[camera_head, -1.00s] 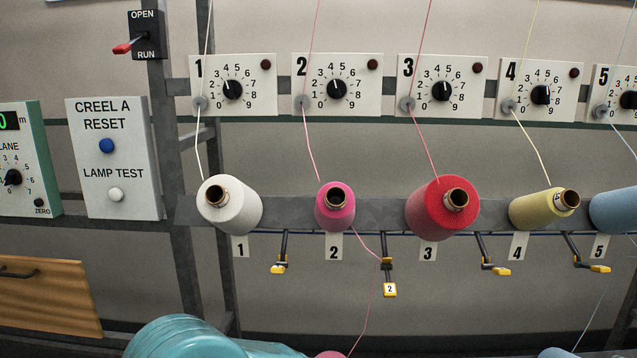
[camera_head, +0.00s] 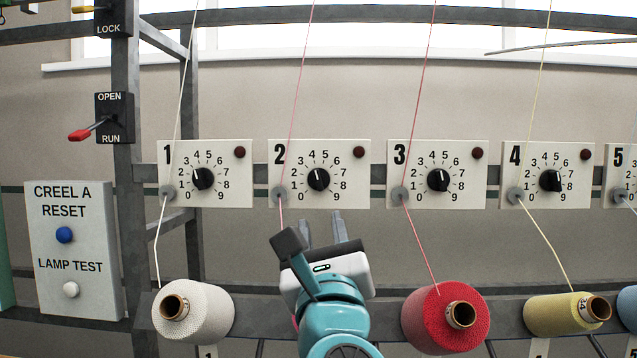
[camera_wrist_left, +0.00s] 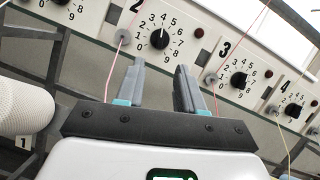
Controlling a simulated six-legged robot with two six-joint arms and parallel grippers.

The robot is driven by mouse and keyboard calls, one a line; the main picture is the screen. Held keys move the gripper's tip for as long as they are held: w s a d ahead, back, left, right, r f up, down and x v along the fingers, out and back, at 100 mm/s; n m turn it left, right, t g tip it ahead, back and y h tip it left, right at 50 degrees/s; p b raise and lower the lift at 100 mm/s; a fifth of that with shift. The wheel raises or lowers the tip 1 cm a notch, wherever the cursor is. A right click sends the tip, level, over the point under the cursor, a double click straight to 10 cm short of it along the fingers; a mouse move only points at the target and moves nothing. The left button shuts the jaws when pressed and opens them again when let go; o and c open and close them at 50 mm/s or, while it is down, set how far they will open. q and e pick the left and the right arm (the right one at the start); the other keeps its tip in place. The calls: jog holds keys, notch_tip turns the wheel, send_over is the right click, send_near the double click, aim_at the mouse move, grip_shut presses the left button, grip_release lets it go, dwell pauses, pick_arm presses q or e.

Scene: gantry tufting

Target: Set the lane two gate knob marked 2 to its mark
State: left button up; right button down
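The lane two gate knob (camera_head: 319,180) is a round black dial with a white pointer, on a white plate (camera_head: 350,150) marked 2 with a scale from 0 to 9. Its pointer is up, near 4. It also shows in the left wrist view (camera_wrist_left: 159,39). My left gripper (camera_head: 322,228) is below the plate, its grey fingers pointing up toward it. In the left wrist view the fingers (camera_wrist_left: 158,80) stand apart with nothing between them, and the knob is beyond them. The pink cone of lane two is hidden behind my left arm. My right gripper is out of view.
Similar knobs for lane one (camera_head: 202,179) and lane three (camera_head: 438,181) flank it. A pink thread (camera_head: 293,110) runs down the left part of the plate through a grey guide (camera_head: 279,196). White (camera_head: 205,312) and red (camera_head: 430,322) cones stand either side of my arm.

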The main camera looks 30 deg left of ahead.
aim_at(318, 180)
pick_arm(q)
jog(key=p+x, duration=0.5)
jog(key=x, duration=0.7)
jog(key=shift+w+r, duration=0.15)
jog(key=shift+w, duration=0.15)
jog(key=shift+w+a+r, duration=0.1)
jog(key=shift+w+a, duration=0.25)
jog(key=shift+w, duration=0.15)
jog(key=shift+s, duration=0.1)
grip_shut()
